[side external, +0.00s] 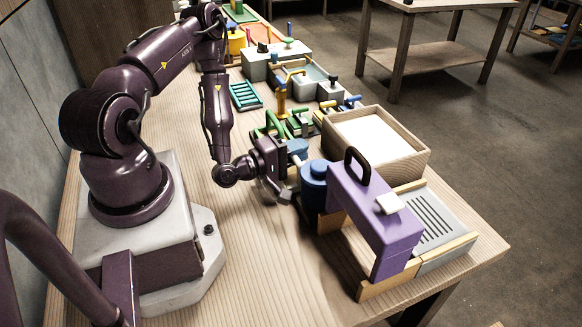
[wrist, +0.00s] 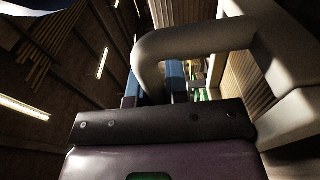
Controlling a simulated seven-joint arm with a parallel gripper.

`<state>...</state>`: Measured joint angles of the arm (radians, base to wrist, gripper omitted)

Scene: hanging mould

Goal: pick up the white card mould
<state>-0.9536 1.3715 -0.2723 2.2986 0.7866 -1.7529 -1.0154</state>
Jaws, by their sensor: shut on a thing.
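My gripper (side external: 289,170) is low over the table, beside a blue cylinder (side external: 315,174) at the left end of the purple arched stand (side external: 370,215). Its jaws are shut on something. A small pale piece (side external: 288,195) shows at its front in the side view, and I take it for part of the white card mould; most of it is hidden. In the wrist view two blue fingers (wrist: 156,85) reach out behind a thick pale loop (wrist: 195,42), which crosses close in front of them and cannot be identified surely. The held edge itself is hidden.
The purple stand has a black handle and a small white block (side external: 390,204) on top. A wooden box (side external: 420,160) with a white inside is behind it. A slotted grey tray (side external: 435,222) lies right. Bare table (side external: 250,265) is free in front.

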